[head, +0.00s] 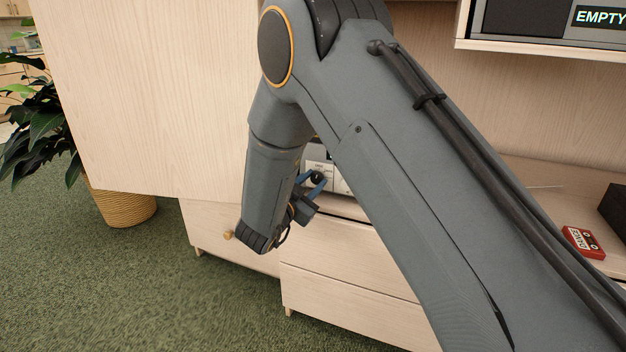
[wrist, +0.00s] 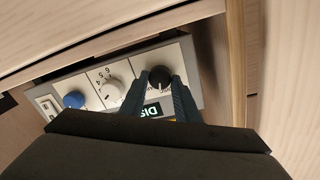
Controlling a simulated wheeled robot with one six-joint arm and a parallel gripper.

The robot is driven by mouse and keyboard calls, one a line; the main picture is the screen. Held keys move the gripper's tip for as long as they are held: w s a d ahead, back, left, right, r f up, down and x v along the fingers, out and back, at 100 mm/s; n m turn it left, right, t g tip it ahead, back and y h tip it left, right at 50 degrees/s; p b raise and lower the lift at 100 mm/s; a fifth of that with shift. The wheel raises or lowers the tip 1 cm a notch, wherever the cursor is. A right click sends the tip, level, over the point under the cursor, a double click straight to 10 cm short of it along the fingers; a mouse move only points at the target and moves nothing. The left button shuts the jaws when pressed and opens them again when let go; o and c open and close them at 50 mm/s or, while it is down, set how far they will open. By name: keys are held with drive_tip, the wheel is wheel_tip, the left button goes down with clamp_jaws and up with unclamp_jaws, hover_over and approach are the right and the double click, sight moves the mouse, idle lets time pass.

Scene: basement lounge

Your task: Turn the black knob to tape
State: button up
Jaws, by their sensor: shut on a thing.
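The black knob (wrist: 159,78) is on the light front panel of a device (wrist: 97,97), at the right end of a row of knobs in the wrist view. My gripper (wrist: 160,90) has its two dark fingers on either side of the knob, shut on it. A pale pointer line shows on the knob, but its label is too small to read. In the head view the knob (head: 317,178) shows small between the fingertips of my gripper (head: 314,182). My arm hides most of the device there.
A white knob (wrist: 112,91) and a blue knob (wrist: 74,100) sit left of the black one. A cabinet wall stands close on the right in the wrist view. A red cassette (head: 582,241) lies on the cabinet top. A potted plant (head: 122,206) stands at left.

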drive_tip(key=m+p, duration=0.1)
drive_tip(key=m, duration=0.4)
drive_tip(key=shift+m+p, duration=0.3)
drive_tip(key=shift+p, duration=0.1)
idle(0.4)
drive_tip(key=o, duration=1)
drive_tip(key=shift+d, duration=0.1)
drive_tip(key=shift+o, duration=0.2)
drive_tip(key=shift+s, duration=0.1)
drive_tip(key=p+v, duration=0.1)
drive_tip(key=v, duration=0.6)
drive_tip(key=shift+s+p, duration=0.35)
drive_tip(key=shift+p, duration=0.05)
drive_tip(key=shift+r, duration=0.1)
